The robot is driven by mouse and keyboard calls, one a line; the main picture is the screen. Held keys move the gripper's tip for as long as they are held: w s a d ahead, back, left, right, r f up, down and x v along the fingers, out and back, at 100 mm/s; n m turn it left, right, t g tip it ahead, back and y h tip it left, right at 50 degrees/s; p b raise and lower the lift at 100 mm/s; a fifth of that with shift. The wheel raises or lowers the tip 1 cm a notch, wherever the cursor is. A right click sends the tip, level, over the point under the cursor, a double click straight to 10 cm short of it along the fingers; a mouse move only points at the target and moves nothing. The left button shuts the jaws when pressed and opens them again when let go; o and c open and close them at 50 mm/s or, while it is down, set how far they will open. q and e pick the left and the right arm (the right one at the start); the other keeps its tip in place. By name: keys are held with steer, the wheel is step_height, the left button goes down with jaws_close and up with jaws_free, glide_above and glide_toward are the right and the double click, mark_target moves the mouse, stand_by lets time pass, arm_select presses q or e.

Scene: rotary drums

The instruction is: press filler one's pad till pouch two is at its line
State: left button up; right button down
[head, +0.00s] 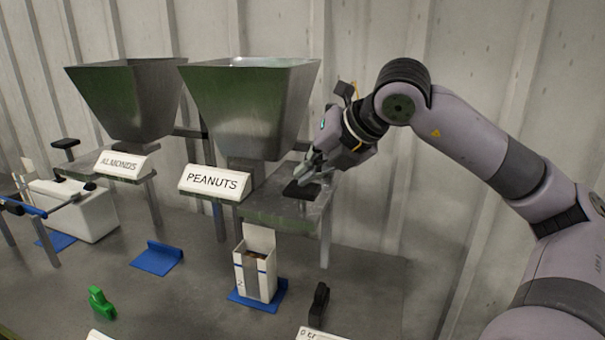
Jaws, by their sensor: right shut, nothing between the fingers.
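The PEANUTS filler (250,105) is a steel hopper on a stand with a small side shelf. A black pad (301,190) sits on that shelf. My right gripper (300,182) is shut and empty, with its fingertips at the pad; I cannot tell whether they press it down. A white pouch marked 2 (243,275) stands upright under the PEANUTS filler on a blue holder (272,301). It has a blue line and a grey window strip, and brown contents show near its open top. Their exact level against the line is too small to tell. My left gripper is not in view.
The ALMONDS filler (125,95) stands to the left, with an empty blue holder (157,258) in front. A white box-shaped machine with a blue bar (85,215) is at far left. A green object (101,303) and a black one (319,304) stand near the front.

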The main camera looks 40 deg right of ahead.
mark_target(307, 186)
steer(key=shift+r+p, duration=1.15)
steer(key=shift+r, duration=0.35)
step_height(307, 186, up, 5)
steer(key=p, duration=0.4)
steer(key=shift+f, duration=0.1)
